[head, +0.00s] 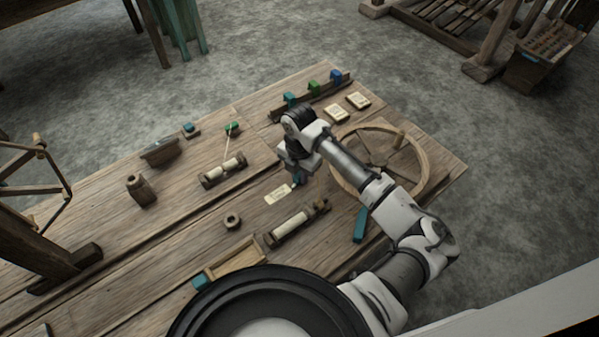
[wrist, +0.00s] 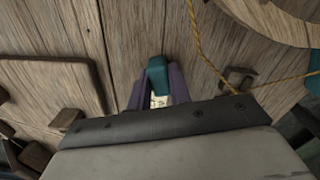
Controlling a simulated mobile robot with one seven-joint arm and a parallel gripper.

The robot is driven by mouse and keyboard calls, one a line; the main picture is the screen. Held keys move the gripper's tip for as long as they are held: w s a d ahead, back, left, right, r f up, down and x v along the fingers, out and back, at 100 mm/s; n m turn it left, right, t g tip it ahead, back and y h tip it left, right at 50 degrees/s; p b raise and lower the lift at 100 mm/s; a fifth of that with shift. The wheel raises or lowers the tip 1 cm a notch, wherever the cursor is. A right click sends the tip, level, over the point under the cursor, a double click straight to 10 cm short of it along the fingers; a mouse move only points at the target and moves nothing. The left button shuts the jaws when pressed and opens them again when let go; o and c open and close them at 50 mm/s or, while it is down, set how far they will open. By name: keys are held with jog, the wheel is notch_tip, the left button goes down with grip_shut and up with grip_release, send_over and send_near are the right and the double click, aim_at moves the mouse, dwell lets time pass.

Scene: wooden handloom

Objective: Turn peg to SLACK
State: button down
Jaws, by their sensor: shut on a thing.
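In the wrist view a teal peg (wrist: 157,74) stands between the two purple fingers of my gripper (wrist: 158,90), which are shut on it. A small pale patch with dark marks shows between the fingers below the peg; I cannot read it. In the head view my gripper (head: 297,180) points down at the table, right beside a pale label card (head: 279,194). The peg is mostly hidden there by the gripper, and I cannot tell which way it is turned.
A roller with pale thread (head: 292,225) lies in front of the gripper, another spool (head: 223,170) to the left. A yellow cord (wrist: 199,50) runs near the fingers. Two cards (head: 358,100) lie behind.

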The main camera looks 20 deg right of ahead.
aim_at(299, 173)
jog(key=m+p, duration=0.1)
jog(key=m, duration=0.2)
jog(key=shift+r, duration=0.1)
jog(key=shift+m+p, duration=0.7)
jog(key=shift+m, duration=1.2)
jog(key=c, duration=1.3)
grip_release()
notch_tip(299, 173, up, 14)
jog(key=shift+f+p, duration=0.15)
jog(key=shift+p, duration=0.15)
